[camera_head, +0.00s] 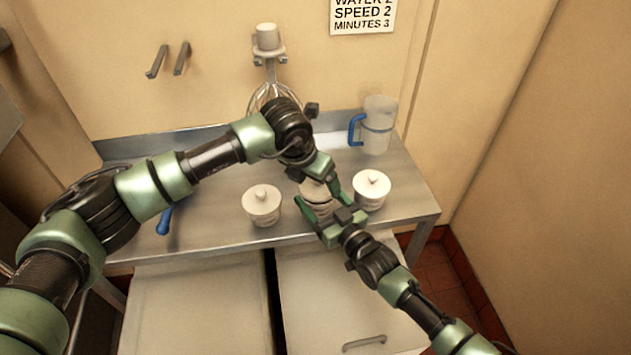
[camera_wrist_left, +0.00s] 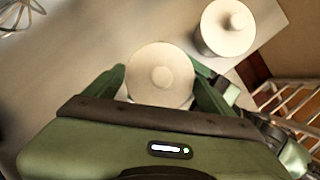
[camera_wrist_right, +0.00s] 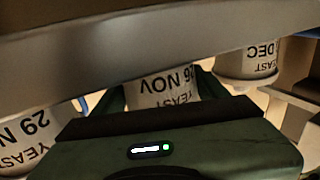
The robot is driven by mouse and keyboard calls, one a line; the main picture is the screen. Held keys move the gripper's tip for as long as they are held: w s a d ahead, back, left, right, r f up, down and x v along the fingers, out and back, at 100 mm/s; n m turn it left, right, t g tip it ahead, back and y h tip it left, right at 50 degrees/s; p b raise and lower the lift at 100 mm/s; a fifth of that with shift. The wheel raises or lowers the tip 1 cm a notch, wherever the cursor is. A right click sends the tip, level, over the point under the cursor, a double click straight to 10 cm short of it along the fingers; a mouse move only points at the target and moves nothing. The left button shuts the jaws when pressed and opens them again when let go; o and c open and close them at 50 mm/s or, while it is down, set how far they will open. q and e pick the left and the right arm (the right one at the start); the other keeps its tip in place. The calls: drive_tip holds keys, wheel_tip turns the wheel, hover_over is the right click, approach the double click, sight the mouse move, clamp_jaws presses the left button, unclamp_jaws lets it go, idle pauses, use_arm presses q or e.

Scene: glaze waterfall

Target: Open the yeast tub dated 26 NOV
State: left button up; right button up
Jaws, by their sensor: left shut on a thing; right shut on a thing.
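The yeast tub marked 26 NOV (camera_wrist_right: 165,90) is the middle of three white tubs; its label appears upside down in the right wrist view. In the head view the tub (camera_head: 315,196) is mostly hidden by my grippers. My right gripper (camera_head: 328,212) is shut on the tub's body from the front. My left gripper (camera_head: 318,176) comes from above and is shut on the tub's round knobbed lid (camera_wrist_left: 160,75), a finger on each side. The lid looks seated on the tub, though the seam is hard to see.
One lidded tub (camera_head: 262,204) stands left and another (camera_head: 371,189) close on the right. The right wrist view shows labels 29 N… (camera_wrist_right: 25,140) and DEC (camera_wrist_right: 250,62) on them. A clear jug (camera_head: 377,128), blue-handled, and a whisk (camera_head: 272,96) are behind. The steel table's (camera_head: 220,243) front edge is near.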

use_arm(q)
drive_tip(key=shift+r, duration=2)
use_arm(e)
drive_tip(key=o, duration=2.2)
drive_tip(key=shift+c, duration=0.2)
